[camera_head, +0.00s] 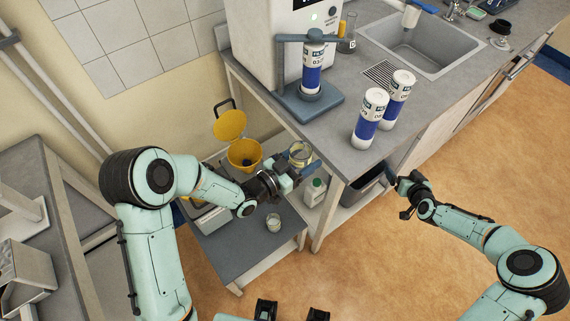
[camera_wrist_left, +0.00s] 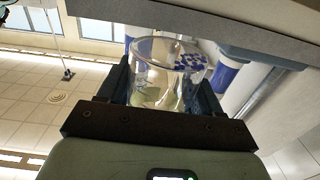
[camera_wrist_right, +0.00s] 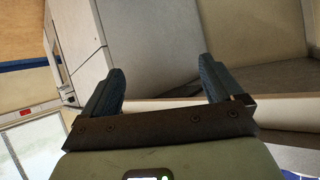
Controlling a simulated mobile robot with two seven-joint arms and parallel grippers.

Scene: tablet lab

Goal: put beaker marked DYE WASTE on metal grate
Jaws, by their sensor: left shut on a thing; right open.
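A clear glass beaker (camera_head: 300,152) is held in my left gripper (camera_head: 297,168), beside the front edge of the grey counter.
Two blue-and-white canisters (camera_head: 370,118) (camera_head: 397,97) stand between the counter corner and the grate. A third canister (camera_head: 313,70) stands in a blue-grey press stand. A flask (camera_head: 347,38) is behind the grate.

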